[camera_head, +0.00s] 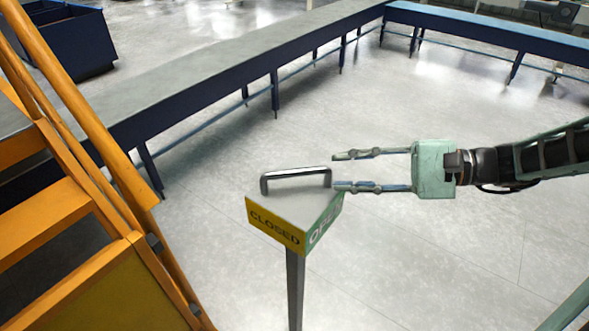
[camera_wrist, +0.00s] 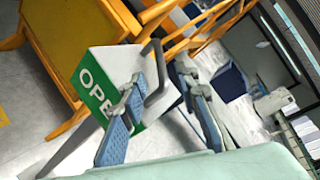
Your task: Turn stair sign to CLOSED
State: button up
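The stair sign (camera_head: 296,207) is a three-sided head on a grey post (camera_head: 295,288). In the head view its yellow CLOSED face (camera_head: 275,226) points front-left and its green OPEN face (camera_head: 325,218) points right. A dark bar handle (camera_head: 296,178) stands on its top. My gripper (camera_head: 338,170) is open, just right of the handle, fingers pointing left. In the wrist view the green OPEN face (camera_wrist: 97,97) and the handle (camera_wrist: 157,75) show beyond the open fingers. The handle seems to lie between the finger lines; I cannot tell whether anything touches.
Orange stairs with a rail (camera_head: 70,100) stand close on the left. A long grey-topped conveyor (camera_head: 215,75) runs behind the sign, and a blue-topped one (camera_head: 490,28) is at the back right. The floor around the post is clear.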

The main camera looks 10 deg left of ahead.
aim_at(305, 173)
jog(key=x, duration=1)
jog(key=shift+a+f+p, duration=0.1)
jog(key=shift+a+p, duration=0.15)
jog(key=shift+p, duration=0.05)
grip_shut()
